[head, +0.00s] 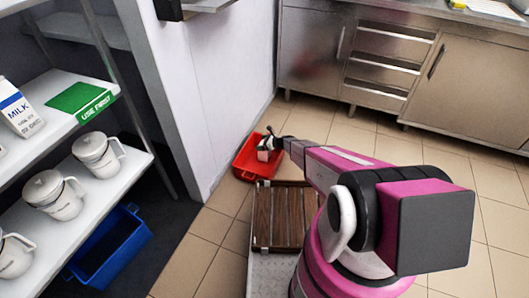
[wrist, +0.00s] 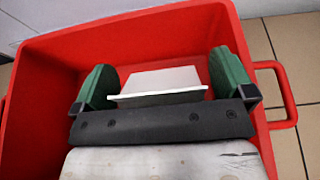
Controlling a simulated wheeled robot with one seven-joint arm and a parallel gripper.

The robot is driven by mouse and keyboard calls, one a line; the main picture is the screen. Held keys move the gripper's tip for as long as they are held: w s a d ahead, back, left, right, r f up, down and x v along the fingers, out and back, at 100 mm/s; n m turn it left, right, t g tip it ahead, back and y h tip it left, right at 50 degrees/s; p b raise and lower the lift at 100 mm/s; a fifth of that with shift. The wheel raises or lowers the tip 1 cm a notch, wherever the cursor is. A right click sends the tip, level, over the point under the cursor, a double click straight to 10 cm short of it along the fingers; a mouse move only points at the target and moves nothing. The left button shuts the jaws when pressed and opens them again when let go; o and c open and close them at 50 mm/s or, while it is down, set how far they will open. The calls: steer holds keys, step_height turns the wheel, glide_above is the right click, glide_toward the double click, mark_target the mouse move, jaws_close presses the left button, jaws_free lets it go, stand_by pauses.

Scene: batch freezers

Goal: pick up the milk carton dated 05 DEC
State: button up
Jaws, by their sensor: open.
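A white carton (wrist: 165,80) shows between the fingers of my gripper (wrist: 164,84) inside the red crate, in the wrist view. No date or print is legible on it. The green fingers stand apart on either side of it, and I cannot tell whether they touch it. In the head view my gripper (head: 266,144) is over the red crate, with a small pale piece below it. Another carton (head: 18,108), lettered MILK with a blue band, stands on the upper shelf at the left; its date is not readable.
The red crate (wrist: 45,85) stands on the tiled floor by the white wall. A green USE FIRST mat (head: 82,97) lies bare on the shelf. White jugs (head: 98,155) stand on the shelf below, above a blue crate (head: 112,250). Steel cabinets (head: 465,85) line the back.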

steer(key=c, duration=1.4)
steer(key=shift+c, duration=1.4)
steer(key=shift+r, duration=0.15)
